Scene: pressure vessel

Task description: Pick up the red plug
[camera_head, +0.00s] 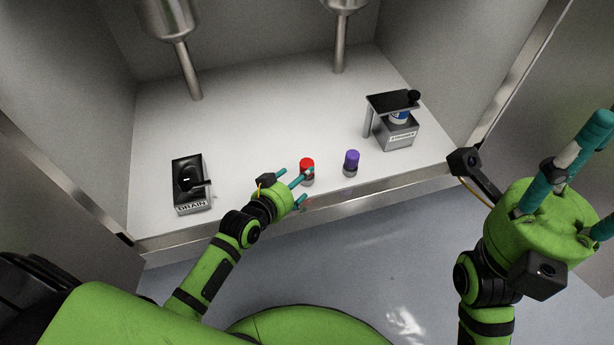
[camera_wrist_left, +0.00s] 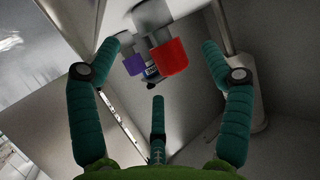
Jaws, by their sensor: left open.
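The red plug (camera_head: 307,165) has a red cap on a grey base and stands upright near the front edge of the cabinet floor. My left gripper (camera_head: 297,184) is beside it, with teal fingers spread around its near side. In the left wrist view the red plug (camera_wrist_left: 169,57) lies ahead, between the open fingers (camera_wrist_left: 160,85); the fingers are not closed on it, and whether any touches it I cannot tell. My right gripper (camera_head: 584,160) is outside the cabinet at the right, fingers apart and empty, partly cut off by the picture edge.
A purple plug (camera_head: 351,158) stands just right of the red one and also shows in the left wrist view (camera_wrist_left: 133,64). A black drain unit (camera_head: 189,180) is at left, and a grey stand with a black top (camera_head: 393,102) at right. Metal pipes (camera_head: 189,72) hang behind.

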